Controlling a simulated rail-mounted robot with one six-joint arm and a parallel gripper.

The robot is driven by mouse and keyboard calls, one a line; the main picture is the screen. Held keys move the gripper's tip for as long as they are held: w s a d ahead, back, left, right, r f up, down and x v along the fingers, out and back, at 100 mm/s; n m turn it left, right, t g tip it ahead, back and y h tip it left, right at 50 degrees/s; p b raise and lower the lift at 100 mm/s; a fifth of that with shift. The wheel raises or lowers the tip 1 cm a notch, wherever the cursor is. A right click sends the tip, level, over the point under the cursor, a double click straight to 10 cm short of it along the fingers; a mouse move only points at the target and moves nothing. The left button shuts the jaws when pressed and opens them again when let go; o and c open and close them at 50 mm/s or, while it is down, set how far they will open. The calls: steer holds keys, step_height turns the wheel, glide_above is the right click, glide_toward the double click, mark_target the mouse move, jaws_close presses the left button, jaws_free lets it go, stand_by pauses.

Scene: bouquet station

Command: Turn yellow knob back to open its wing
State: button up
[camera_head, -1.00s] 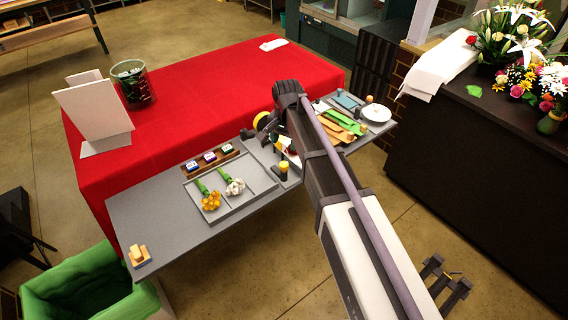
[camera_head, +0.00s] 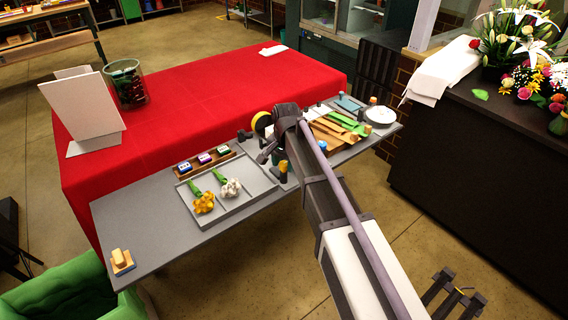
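A small yellow-orange piece with a dark base (camera_head: 283,166), which may be the yellow knob, stands at the right end of the grey tray, just left of my forearm. Its wing cannot be made out. My arm reaches in from the lower right over the grey table, and its wrist bends down on the far side. My gripper (camera_head: 265,155) seems to be the dark shape just left of the wrist, close to the yellow piece. Its fingers are too small and dark to tell open from shut, or whether they touch anything.
The grey tray (camera_head: 215,209) holds yellow and white flower bunches. A wooden rack (camera_head: 205,161) holds several small blocks behind it. A yellow roll (camera_head: 261,121) stands beside the wrist. Green and orange strips (camera_head: 340,128) and a white plate (camera_head: 380,115) lie right. The table's left part is mostly clear.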

steer(key=c, duration=0.6)
steer(key=shift+n, duration=0.5)
steer(key=n, duration=0.3)
steer(key=shift+n, duration=0.3)
steer(key=n, duration=0.4)
steer(key=shift+n, duration=0.3)
steer(key=n, duration=0.9)
steer(key=shift+g, duration=0.3)
